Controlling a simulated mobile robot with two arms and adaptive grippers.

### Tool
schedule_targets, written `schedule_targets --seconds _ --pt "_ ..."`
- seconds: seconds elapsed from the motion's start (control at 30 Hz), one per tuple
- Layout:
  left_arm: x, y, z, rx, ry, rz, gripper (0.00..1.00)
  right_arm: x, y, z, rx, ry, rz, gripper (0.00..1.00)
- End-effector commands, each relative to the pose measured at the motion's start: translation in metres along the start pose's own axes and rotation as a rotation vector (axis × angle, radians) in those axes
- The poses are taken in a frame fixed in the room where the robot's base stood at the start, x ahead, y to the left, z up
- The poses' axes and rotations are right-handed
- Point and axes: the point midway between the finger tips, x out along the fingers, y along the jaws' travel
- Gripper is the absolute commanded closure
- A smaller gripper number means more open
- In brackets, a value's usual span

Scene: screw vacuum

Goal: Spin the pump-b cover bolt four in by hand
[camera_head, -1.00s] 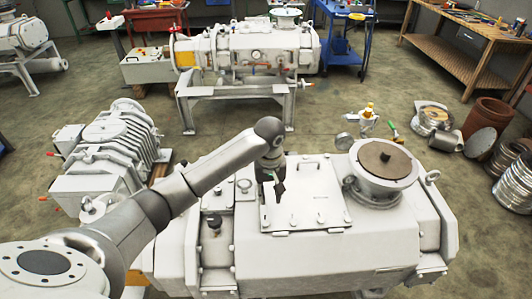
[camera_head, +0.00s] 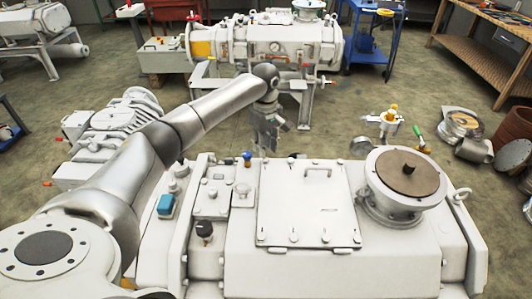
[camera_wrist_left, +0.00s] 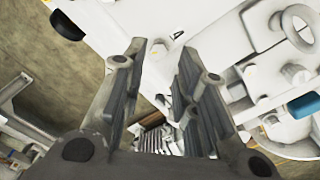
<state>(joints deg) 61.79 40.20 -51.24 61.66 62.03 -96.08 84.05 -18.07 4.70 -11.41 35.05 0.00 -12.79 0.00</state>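The white pump (camera_head: 300,265) fills the front of the head view. On its top lies a flat rectangular cover (camera_head: 290,205) with a handle. Several small bolts stand along its edges, such as a front-edge bolt (camera_head: 294,236). I cannot tell which one is bolt four. My left gripper (camera_head: 268,138) is raised near the cover's back left corner, apart from the bolts in the front row. In the left wrist view its fingers (camera_wrist_left: 160,58) are spread, with nothing clearly held between them. My right gripper is not in view.
A round flange with a brown disc (camera_head: 408,173) rises right of the cover. A blue knob (camera_head: 247,158) and a blue-topped box (camera_head: 166,205) stand to its left. Another pump (camera_head: 265,40) stands on a frame behind. A workbench (camera_head: 490,60) is at back right.

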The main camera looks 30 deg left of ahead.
Motion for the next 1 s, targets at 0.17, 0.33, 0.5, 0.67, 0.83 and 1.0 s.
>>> schedule_targets --seconds 0.17,0.33,0.5,0.67,0.83,1.0 --pt "0.027 -0.001 0.000 0.000 0.000 -0.002 0.72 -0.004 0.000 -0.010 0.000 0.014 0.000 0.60" --pt "0.039 0.000 0.000 0.001 0.000 0.000 0.72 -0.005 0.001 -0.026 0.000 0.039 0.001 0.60" --pt "0.041 0.000 0.000 0.002 0.001 0.001 0.72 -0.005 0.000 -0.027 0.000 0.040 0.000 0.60" --pt "0.041 0.000 0.000 0.002 0.001 0.001 0.77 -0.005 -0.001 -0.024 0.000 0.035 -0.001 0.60" --pt "0.041 0.000 0.000 0.002 0.001 0.001 0.99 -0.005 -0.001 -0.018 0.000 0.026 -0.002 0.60" --pt "0.041 0.000 0.000 0.004 0.001 0.000 1.00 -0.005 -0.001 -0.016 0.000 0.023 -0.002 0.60"
